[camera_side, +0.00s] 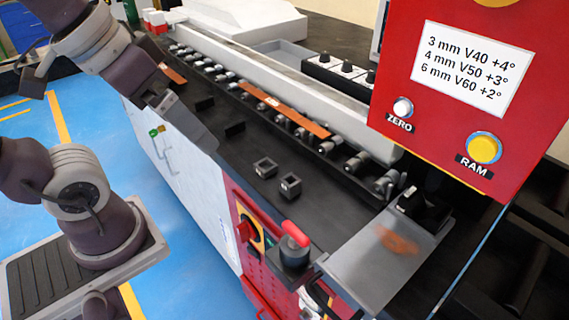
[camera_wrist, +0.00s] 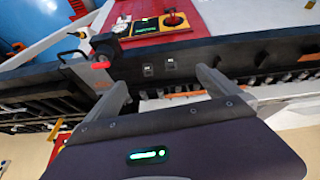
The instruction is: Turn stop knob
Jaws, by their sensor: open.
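A black knob with a red handle (camera_side: 293,243) stands at the near front edge of the black bench in the side view. It also shows left of centre in the wrist view as a dark block with a red end (camera_wrist: 101,64). A red rotary switch on a yellow plate (camera_side: 250,230) sits on the red front panel and shows at the top of the wrist view (camera_wrist: 172,18). I cannot tell which is the stop knob. My gripper (camera_wrist: 165,85) is open and empty, its two fingers spread over the bench. In the side view my gripper (camera_side: 190,122) hangs over the bench's left part, apart from both.
An orange-brown bar (camera_side: 285,110) lies along the row of rollers. Two small square blocks (camera_side: 278,179) stand on the bench. A red control box (camera_side: 470,90) with ZERO and RAM buttons overhangs the right. A grey plate (camera_side: 375,260) lies at the near right.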

